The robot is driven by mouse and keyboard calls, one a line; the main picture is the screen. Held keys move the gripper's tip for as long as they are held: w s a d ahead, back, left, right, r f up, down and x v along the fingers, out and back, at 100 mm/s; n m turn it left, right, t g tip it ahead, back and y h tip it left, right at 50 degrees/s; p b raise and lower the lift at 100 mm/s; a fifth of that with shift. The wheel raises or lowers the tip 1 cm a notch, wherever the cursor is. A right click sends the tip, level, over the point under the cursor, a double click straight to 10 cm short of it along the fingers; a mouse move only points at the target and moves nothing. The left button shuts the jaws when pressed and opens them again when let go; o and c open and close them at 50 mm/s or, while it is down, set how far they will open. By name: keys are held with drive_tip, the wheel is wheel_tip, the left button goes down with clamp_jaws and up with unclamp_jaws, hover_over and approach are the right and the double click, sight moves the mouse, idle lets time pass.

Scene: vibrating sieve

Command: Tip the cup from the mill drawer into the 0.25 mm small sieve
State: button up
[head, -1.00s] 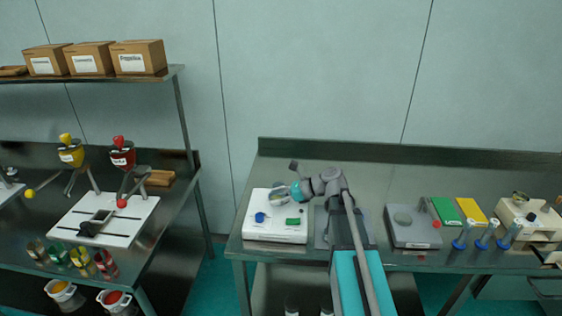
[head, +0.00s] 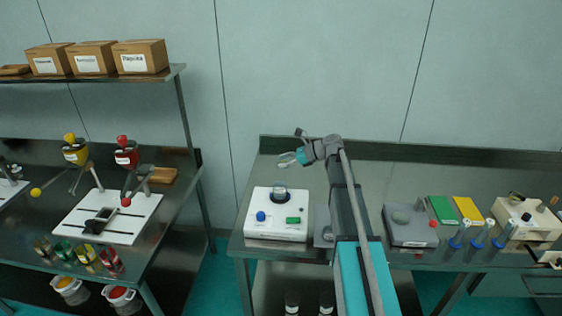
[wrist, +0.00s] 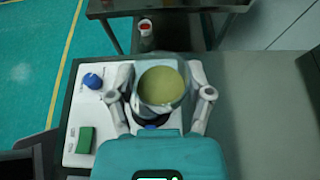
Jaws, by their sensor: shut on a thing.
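My gripper (head: 285,158) is in the air above and behind the white sieve machine (head: 262,229). In the wrist view my gripper (wrist: 160,92) is shut on a round cup (wrist: 160,104), its fingers on either side. The cup's mouth faces the camera and its inside is an even yellow-olive; I cannot tell powder from a plain bottom. A clear cylindrical sieve (head: 279,186) stands upright on the machine's dark round seat. The wrist view shows a dark and blue ring under the cup, mostly hidden by it. I cannot read any mesh size.
The machine has a blue knob (head: 261,216) and a green switch (head: 293,220). To the right are a grey scale (head: 410,238), green and yellow blocks, several blue-footed stands and a beige mill (head: 522,222). The steel bench behind is clear. Another bench (head: 184,207) with hoppers stands left.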

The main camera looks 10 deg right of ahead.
drive_tip(key=shift+f, duration=0.1)
drive_tip(key=shift+s+a+f+n+t+h+p, duration=0.1)
drive_tip(key=shift+f+n+t+h+p, duration=0.25)
drive_tip(key=shift+f+n+t+h, duration=0.45)
wheel_tip(320, 180, down, 2)
drive_tip(key=n+t+h, duration=0.1)
drive_tip(key=n+h, duration=0.1)
drive_tip(key=h, duration=0.1)
drive_tip(key=shift+n+b, duration=0.3)
drive_tip(key=shift+n, duration=0.1)
drive_tip(key=shift+s+a+f+n+t+h, duration=0.1)
drive_tip(key=shift+n+t+h, duration=0.3)
drive_tip(key=shift+h, duration=0.05)
drive_tip(key=shift+s+a+f+n+t+h, duration=0.1)
drive_tip(key=shift+n+t+h, duration=0.3)
drive_tip(key=shift+h, duration=0.05)
drive_tip(key=shift+s+a+f+n+t+h+b, duration=0.1)
drive_tip(key=shift+f+n+t+h+b, duration=0.2)
drive_tip(key=shift+n+t+h+b, duration=0.5)
drive_tip(key=shift+s+a+n+t+h+b, duration=0.2)
drive_tip(key=shift+n+t+h+b, duration=0.4)
drive_tip(key=shift+n+t+b, duration=0.35)
drive_tip(key=shift+a+r+n+t+h+b, duration=0.15)
drive_tip(key=shift+n+t+h+b, duration=0.15)
drive_tip(key=shift+n+t+b, duration=0.2)
